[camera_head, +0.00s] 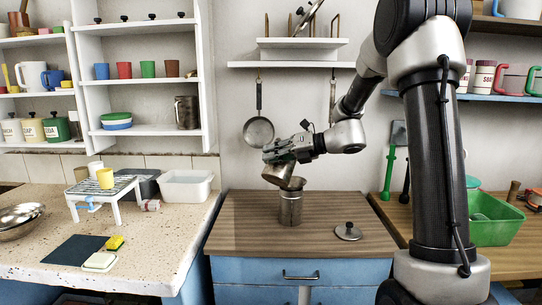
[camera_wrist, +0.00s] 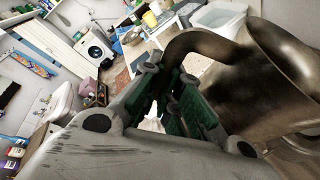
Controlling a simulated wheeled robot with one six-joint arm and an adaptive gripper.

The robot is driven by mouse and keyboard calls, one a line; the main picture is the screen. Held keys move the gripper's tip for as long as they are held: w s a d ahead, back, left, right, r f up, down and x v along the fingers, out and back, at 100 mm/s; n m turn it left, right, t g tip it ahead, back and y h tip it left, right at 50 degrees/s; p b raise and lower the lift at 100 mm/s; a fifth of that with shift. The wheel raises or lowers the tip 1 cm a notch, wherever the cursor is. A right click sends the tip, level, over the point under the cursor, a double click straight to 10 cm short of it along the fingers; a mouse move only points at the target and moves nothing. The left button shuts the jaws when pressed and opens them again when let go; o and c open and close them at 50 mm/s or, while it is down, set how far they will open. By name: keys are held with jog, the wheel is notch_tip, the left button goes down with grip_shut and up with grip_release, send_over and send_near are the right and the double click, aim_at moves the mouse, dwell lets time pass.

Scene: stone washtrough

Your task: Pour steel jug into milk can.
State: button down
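The steel jug (camera_head: 277,174) is tilted in the air over the milk can, its mouth towards the lower right, close to the can's opening. The milk can (camera_head: 291,209) is a metal cylinder standing upright and lidless on the wooden worktop. My gripper (camera_head: 278,150) is above the jug, shut on its handle. In the wrist view the brownish metal jug (camera_wrist: 265,85) fills the right side, and its curved handle runs to the green finger pads of my gripper (camera_wrist: 182,105). The can's inside and any flow are hidden.
A round lid (camera_head: 348,231) with a dark knob lies on the wooden worktop (camera_head: 240,235), right of the can. A stone counter (camera_head: 150,240) on the left holds a white rack (camera_head: 105,187) and a white basin (camera_head: 186,186). A pan (camera_head: 258,132) hangs behind. A green tub (camera_head: 495,222) stands at right.

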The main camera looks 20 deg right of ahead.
jog(key=shift+w+d+r, duration=0.1)
dwell(0.7)
jog(key=shift+w+d+r+m+y, duration=0.2)
jog(key=shift+m+y, duration=0.1)
jog(key=shift+m, duration=0.1)
jog(key=shift+d, duration=0.1)
dwell(1.0)
jog(key=shift+w+d+r+m, duration=0.15)
jog(key=shift+w+d+m, duration=0.15)
jog(key=shift+m, duration=0.2)
jog(key=shift+w+d+y, duration=0.1)
jog(key=shift+y, duration=0.2)
dwell(0.9)
jog(key=shift+w+d+r+m, duration=0.1)
jog(key=shift+w+d+m, duration=0.1)
jog(key=shift+m, duration=0.2)
jog(key=shift+w+d, duration=0.1)
dwell(1.2)
jog(key=shift+w+d+m+y, duration=0.3)
jog(key=shift+m+y, duration=0.1)
jog(key=shift+m, duration=0.1)
